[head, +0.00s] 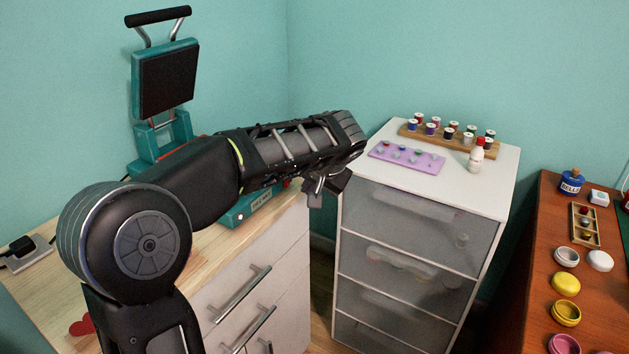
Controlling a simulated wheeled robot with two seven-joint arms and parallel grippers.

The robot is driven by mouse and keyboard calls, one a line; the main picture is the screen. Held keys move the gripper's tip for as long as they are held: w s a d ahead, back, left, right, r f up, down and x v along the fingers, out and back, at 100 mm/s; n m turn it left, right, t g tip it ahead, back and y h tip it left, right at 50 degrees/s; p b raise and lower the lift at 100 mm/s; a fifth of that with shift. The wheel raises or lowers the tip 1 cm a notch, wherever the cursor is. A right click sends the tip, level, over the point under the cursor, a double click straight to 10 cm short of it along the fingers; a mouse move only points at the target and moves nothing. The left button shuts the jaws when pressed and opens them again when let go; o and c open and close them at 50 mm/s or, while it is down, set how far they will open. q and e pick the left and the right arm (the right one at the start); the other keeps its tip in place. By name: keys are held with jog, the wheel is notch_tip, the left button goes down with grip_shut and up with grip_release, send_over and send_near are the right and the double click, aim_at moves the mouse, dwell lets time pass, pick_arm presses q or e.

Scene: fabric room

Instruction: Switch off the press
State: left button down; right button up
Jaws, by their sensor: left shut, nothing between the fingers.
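The teal heat press (166,82) stands on the wooden-topped cabinet at the left, with its black upper plate raised and its black handle (158,16) at the top. My left arm crosses in front of it and hides most of its base. The front corner of the base (246,207) shows below my forearm. No switch can be made out. My left gripper (316,197) is shut and empty, to the right of the press base, near the cabinet's right edge. My right gripper is out of view.
A white drawer unit (498,183) stands right of a gap beside the cabinet (290,240). It bears a wooden rack of thread spools (465,137), a purple tray (407,157) and a small bottle (476,155). A brown table (545,225) with several jars is at the right.

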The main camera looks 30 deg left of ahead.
aim_at(289, 183)
pick_arm(q)
jog(key=shift+a+r, duration=0.2)
jog(key=shift+a, duration=0.75)
jog(key=shift+a+r, duration=0.2)
jog(key=shift+a, duration=0.75)
jog(key=shift+a+r, duration=0.15)
jog(key=shift+a, duration=0.15)
jog(key=shift+r, duration=0.1)
jog(key=shift+s+a+r+p, duration=0.1)
jog(key=shift+r+p, duration=0.55)
jog(key=shift+r, duration=0.05)
